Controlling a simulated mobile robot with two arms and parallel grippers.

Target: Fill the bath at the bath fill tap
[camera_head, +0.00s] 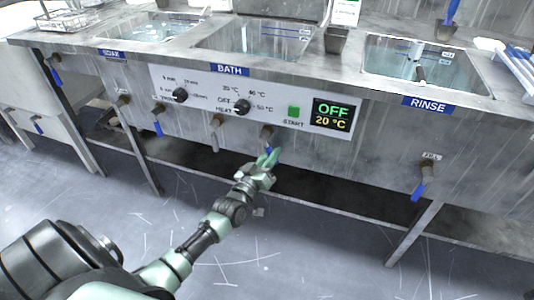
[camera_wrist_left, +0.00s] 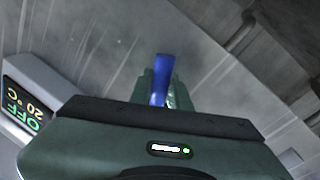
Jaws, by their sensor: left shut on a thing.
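The bath (camera_head: 262,42) is the middle steel basin behind the blue BATH label, with clear liquid and a level scale in it. My left gripper (camera_head: 268,158) is below the bath's front panel, shut on the blue lever of a tap (camera_head: 267,132) under the control panel. In the left wrist view the blue lever (camera_wrist_left: 163,80) stands between the green fingers (camera_wrist_left: 161,92). The tap's label is not readable, and my gripper hides part of the lever. My right gripper is not in view.
The control panel (camera_head: 210,92) has two black knobs, a green START button (camera_head: 293,112) and a display (camera_head: 331,115) reading OFF, 20 °C. The RINSE basin's tap (camera_head: 423,180) is at right. Other blue-lever taps are at left. The floor in front is clear.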

